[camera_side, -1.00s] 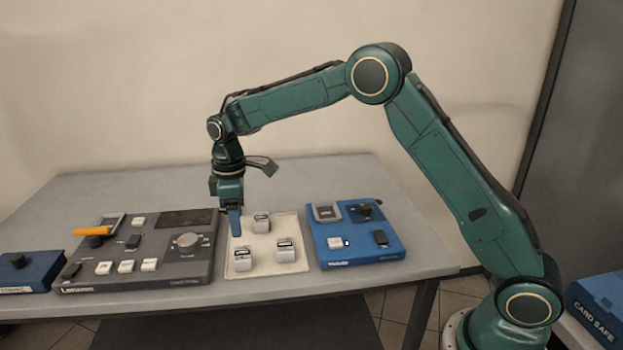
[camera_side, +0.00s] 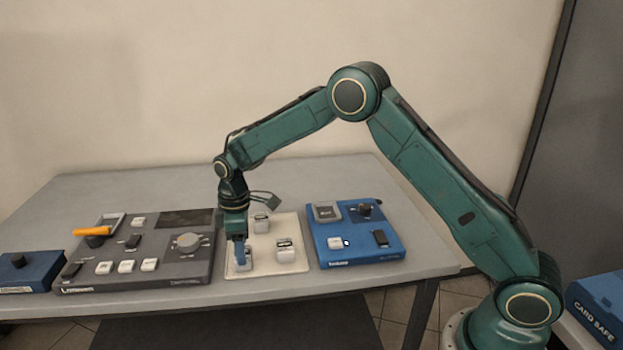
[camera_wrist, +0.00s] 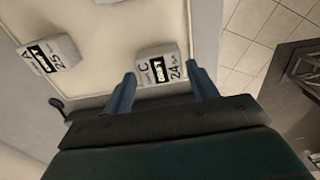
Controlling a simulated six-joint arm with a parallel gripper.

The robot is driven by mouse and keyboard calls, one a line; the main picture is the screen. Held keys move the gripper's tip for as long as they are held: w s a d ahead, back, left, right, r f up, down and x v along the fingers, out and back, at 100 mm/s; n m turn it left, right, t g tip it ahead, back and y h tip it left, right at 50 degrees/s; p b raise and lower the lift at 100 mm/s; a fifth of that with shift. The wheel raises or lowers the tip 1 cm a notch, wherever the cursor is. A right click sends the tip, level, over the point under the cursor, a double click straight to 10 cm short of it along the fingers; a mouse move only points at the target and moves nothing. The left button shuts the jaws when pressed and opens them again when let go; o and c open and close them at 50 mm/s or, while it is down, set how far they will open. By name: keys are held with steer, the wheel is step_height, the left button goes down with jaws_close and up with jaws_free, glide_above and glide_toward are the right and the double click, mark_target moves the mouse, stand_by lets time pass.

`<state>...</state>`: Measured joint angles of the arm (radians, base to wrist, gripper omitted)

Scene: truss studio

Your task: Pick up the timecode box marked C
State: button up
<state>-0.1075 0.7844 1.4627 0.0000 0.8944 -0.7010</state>
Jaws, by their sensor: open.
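The timecode box marked C (camera_wrist: 155,66) is a small light-grey box with a dark display and the number 24, on a cream tray (camera_wrist: 112,20). In the wrist view it sits between the spread fingertips of my gripper (camera_wrist: 161,75), with a gap towards each finger. In the side view my gripper (camera_side: 240,258) points straight down at the tray's front left corner and mostly hides that box. A similar box marked A (camera_wrist: 48,57), with the number 25, stands to the left in the wrist view. My gripper is open and holds nothing.
In the side view, two other boxes stand on the tray, one at the back (camera_side: 262,223) and one at the right (camera_side: 285,250). A dark grey console (camera_side: 140,262) lies close on the left and a blue panel (camera_side: 352,232) on the right. The back of the table is clear.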

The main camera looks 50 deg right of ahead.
steer(key=shift+f, duration=1.4)
steer(key=c, duration=0.6)
steer(key=shift+c, duration=0.2)
steer(key=shift+r, duration=0.15)
step_height(320, 180, up, 20)
